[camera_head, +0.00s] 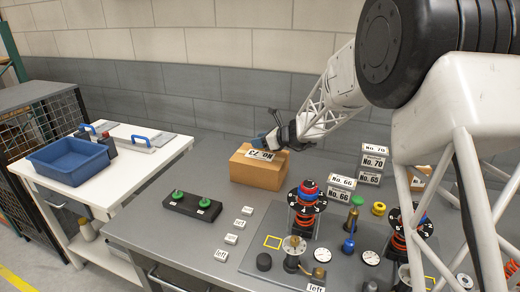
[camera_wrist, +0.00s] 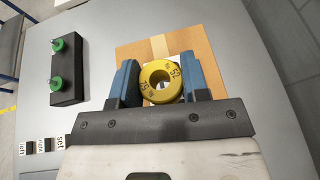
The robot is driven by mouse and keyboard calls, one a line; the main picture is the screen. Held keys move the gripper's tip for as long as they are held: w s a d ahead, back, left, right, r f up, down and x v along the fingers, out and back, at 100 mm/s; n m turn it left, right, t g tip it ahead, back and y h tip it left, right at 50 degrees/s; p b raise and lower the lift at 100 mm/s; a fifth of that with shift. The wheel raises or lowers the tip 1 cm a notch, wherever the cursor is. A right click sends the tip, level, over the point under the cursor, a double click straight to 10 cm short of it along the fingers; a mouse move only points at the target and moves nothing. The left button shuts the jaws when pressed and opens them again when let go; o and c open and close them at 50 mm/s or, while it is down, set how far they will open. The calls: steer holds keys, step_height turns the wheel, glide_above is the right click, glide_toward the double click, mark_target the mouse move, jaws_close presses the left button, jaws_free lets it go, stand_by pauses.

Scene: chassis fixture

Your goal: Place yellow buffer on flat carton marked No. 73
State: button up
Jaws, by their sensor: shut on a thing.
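My gripper (camera_wrist: 160,84) is shut on a yellow ring-shaped buffer (camera_wrist: 149,74) with dark markings, its hole facing the wrist camera. The blue fingers press on its left and right sides. In the head view my gripper (camera_head: 264,138) is at the top of a brown carton (camera_head: 258,175) labelled No. 73, and the buffer is not clearly visible there. In the wrist view the carton (camera_wrist: 203,47) lies behind the buffer, with a pale tape strip and part of a white label showing. I cannot tell whether the buffer touches the carton.
A black block with two green knobs (camera_head: 192,206) stands left of the carton. A fixture plate (camera_head: 256,260) with springs, gauges and another yellow ring (camera_head: 378,208) is at front right. Cartons marked No. 65, 66 and 70 stand at right. A blue bin (camera_head: 68,160) sits on a white side table.

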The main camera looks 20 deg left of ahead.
mark_target(261, 156)
steer(key=shift+w, duration=0.15)
steer(key=shift+f, duration=1.75)
steer(key=shift+f, duration=0.1)
steer(key=o, duration=0.9)
steer(key=v, duration=1.2)
